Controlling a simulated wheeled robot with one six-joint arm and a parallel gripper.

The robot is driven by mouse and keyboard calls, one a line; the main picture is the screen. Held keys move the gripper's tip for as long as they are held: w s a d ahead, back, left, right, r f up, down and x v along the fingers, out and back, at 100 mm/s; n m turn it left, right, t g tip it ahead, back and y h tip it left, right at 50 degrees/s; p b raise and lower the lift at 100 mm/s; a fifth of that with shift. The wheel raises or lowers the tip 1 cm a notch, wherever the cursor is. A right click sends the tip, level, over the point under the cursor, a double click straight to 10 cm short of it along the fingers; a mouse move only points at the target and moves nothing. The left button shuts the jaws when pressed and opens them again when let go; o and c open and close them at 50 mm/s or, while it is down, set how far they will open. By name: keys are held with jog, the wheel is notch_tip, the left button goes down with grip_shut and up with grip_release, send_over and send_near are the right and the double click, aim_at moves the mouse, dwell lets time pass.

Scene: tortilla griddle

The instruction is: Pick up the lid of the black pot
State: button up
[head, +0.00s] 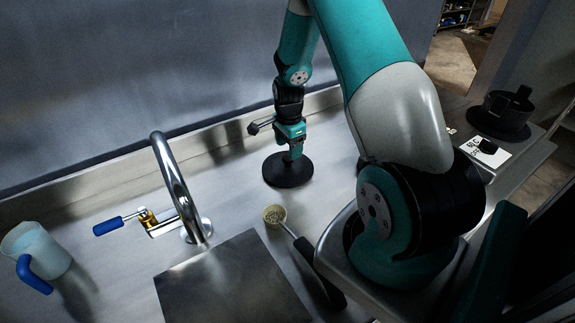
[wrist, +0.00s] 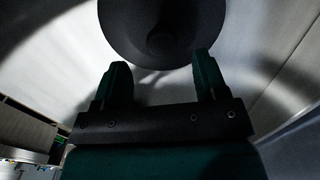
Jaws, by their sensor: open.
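A round black lid (head: 288,174) lies low and flat on the steel counter in the head view. In the wrist view the dark lid (wrist: 130,42) shows from above, with a round knob (wrist: 161,43) at its middle. My gripper (head: 294,156) points down over the lid. Its two fingers (wrist: 161,78) are apart and nothing is between them; the knob shows beyond the fingertips. Whether a fingertip touches the lid is hard to tell in the dark view. A black pot-like vessel (head: 497,112) stands at the right on a dark surface.
A chrome tap (head: 175,180) with a blue-handled lever (head: 112,226) stands left of the lid. A pitcher (head: 38,250) is at the far left. A ladle (head: 275,214) and a flat metal panel (head: 232,284) lie in front. The counter around the lid is mostly clear.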

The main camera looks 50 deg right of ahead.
aim_at(288, 164)
jog(key=shift+w+f+p, duration=0.1)
jog(key=shift+f+p, duration=1.15)
jog(key=shift+f, duration=1.3)
jog(key=c, duration=1)
jog(key=shift+r, duration=0.1)
